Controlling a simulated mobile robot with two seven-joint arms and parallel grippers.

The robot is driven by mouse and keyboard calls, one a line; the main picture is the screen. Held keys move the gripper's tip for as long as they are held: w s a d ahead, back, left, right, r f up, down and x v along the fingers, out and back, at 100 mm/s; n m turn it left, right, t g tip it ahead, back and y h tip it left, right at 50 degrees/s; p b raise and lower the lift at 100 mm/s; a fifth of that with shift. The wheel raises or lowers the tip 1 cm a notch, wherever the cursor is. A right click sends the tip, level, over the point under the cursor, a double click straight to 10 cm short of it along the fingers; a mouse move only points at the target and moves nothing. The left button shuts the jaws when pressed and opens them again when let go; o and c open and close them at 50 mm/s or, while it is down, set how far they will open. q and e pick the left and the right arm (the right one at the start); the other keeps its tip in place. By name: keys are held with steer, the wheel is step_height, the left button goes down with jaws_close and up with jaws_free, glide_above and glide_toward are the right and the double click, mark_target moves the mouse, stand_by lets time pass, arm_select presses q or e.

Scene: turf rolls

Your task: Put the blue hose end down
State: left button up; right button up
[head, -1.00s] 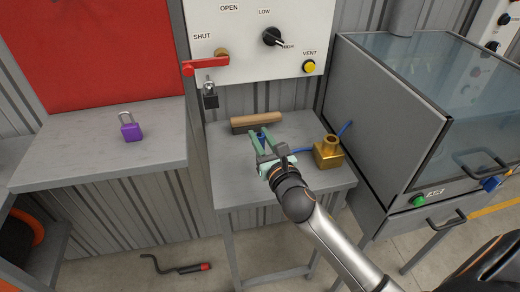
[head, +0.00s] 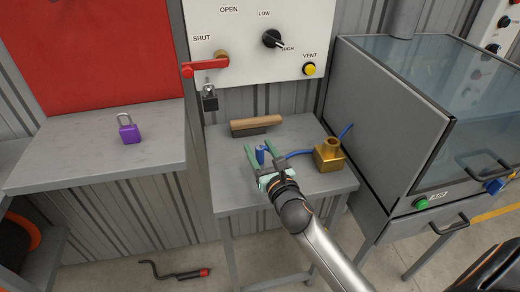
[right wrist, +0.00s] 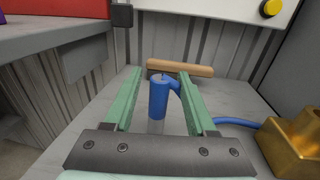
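The blue hose end (head: 261,155) stands about upright over the small grey table (head: 310,184). In the right wrist view the hose end (right wrist: 158,98) is between my right gripper's green fingers, with a gap on both sides. My right gripper (head: 262,147) is open around it and holds nothing. A paler piece shows under the hose end; whether it touches the tabletop is hard to tell. The blue hose (right wrist: 236,122) runs right, behind the right finger, to a brass block (head: 329,155). My left gripper is not in view.
A wooden-handled brush (head: 256,125) lies behind the hose end. A control panel (head: 240,47) with a red lever and a padlock is above the table. A glass-topped grey cabinet (head: 390,110) stands right. A purple padlock (head: 129,132) sits on the left bench.

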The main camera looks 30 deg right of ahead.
steer(key=shift+r, duration=0.1)
steer(key=shift+s, duration=0.15)
steer(key=s+a, duration=0.1)
steer(key=s, duration=1)
steer(key=s+a+f+m+g+y, duration=0.1)
steer(key=s+a+f+m+g, duration=0.2)
steer(key=f+m, duration=0.5)
steer(key=s+a+f+m+g+y, duration=0.2)
steer(key=s+f+m, duration=0.4)
steer(key=m, duration=0.7)
steer(key=s+a+f+m+g+y, duration=0.2)
steer(key=s+a+f+m+g, duration=0.1)
steer(key=f+m, duration=0.8)
steer(key=shift+s+a+g+b, duration=0.3)
steer(key=shift+s+a, duration=0.4)
steer(key=shift+a, duration=0.25)
steer(key=shift+f, duration=0.1)
